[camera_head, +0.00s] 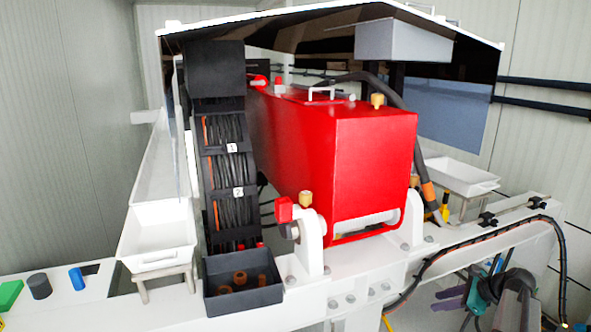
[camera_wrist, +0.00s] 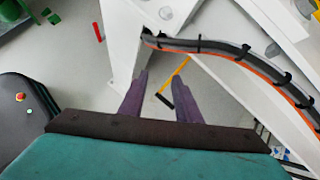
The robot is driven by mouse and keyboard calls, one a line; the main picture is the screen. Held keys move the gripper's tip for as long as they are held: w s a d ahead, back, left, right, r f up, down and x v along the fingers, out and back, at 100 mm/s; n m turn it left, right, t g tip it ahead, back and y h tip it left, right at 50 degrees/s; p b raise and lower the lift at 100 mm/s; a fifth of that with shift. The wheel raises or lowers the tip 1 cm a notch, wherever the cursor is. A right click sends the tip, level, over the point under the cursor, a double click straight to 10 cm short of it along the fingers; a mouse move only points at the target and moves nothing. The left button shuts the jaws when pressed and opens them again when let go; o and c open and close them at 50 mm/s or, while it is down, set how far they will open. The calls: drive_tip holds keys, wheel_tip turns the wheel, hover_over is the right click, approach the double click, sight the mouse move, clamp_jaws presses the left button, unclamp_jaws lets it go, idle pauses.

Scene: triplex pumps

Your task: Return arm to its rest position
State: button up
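My gripper (camera_head: 440,299) is at the lower right of the head view, with purple fingers and a teal body. It is below and in front of the white beam (camera_head: 490,237), to the right of the red pump (camera_head: 345,160). In the wrist view my gripper (camera_wrist: 161,79) has its two purple fingers apart, with nothing held between them. Grey floor and part of a white frame show beyond the fingertips. The rest of my arm is only partly seen.
A black hose with an orange line (camera_wrist: 225,50) runs along the white frame close to my gripper. A yellow tool with a black end (camera_wrist: 177,78) shows beyond the fingers. A dark bin (camera_head: 242,295) and a white tray (camera_head: 158,240) stand left of the pump.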

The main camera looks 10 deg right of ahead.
drive_tip(key=s+a+f+n+g, duration=0.2)
drive_tip(key=s+a+f+n, duration=0.15)
drive_tip(key=a+f, duration=0.5)
drive_tip(key=s+a+f+n+g, duration=0.2)
drive_tip(key=a+f+n+g, duration=0.15)
drive_tip(key=a+f, duration=0.5)
drive_tip(key=s+a+f+n+g, duration=0.1)
drive_tip(key=s+a+f+n, duration=0.25)
drive_tip(key=a+f, duration=0.5)
drive_tip(key=s+a+f+n+g+h, duration=0.1)
drive_tip(key=s+a+f+n, duration=0.3)
drive_tip(key=s, duration=0.4)
drive_tip(key=s+a+f+n+g+h, duration=0.2)
drive_tip(key=s+f+n, duration=0.4)
drive_tip(key=s, duration=0.3)
drive_tip(key=s+a+f+n+g+h, duration=0.2)
drive_tip(key=s+a+f+n+g, duration=0.1)
drive_tip(key=s+a+f+n, duration=0.2)
drive_tip(key=s+a+n+b, duration=0.1)
drive_tip(key=s+a, duration=0.1)
drive_tip(key=s, duration=0.1)
drive_tip(key=shift+s, duration=0.25)
